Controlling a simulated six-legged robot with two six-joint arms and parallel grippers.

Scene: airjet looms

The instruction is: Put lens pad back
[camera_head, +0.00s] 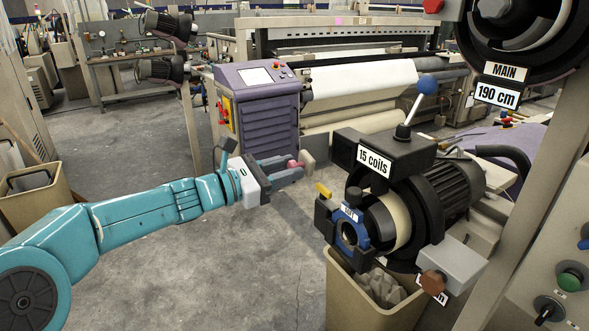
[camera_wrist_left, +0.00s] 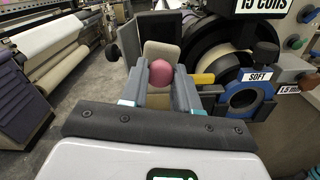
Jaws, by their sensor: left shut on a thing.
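My left gripper (camera_head: 290,172) is shut on a pink knob (camera_head: 292,164); in the left wrist view the knob (camera_wrist_left: 161,72) sits between the two fingers. A beige flat pad (camera_head: 307,158) stands just beyond the fingertips, seemingly one piece with the knob, and I take it for the lens pad. In the left wrist view the pad (camera_wrist_left: 160,58) shows upright behind the knob. The gripper holds it in the air, left of the machine unit labelled "15 coils" (camera_head: 375,157). My right gripper is not in view.
A blue ring labelled "SOFT" (camera_head: 347,232) and a yellow peg (camera_head: 323,190) are on the unit's near side. A beige bin (camera_head: 352,302) with crumpled pieces stands below. A purple cabinet (camera_head: 262,115) is behind my gripper. The floor (camera_head: 205,275) at lower middle is clear.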

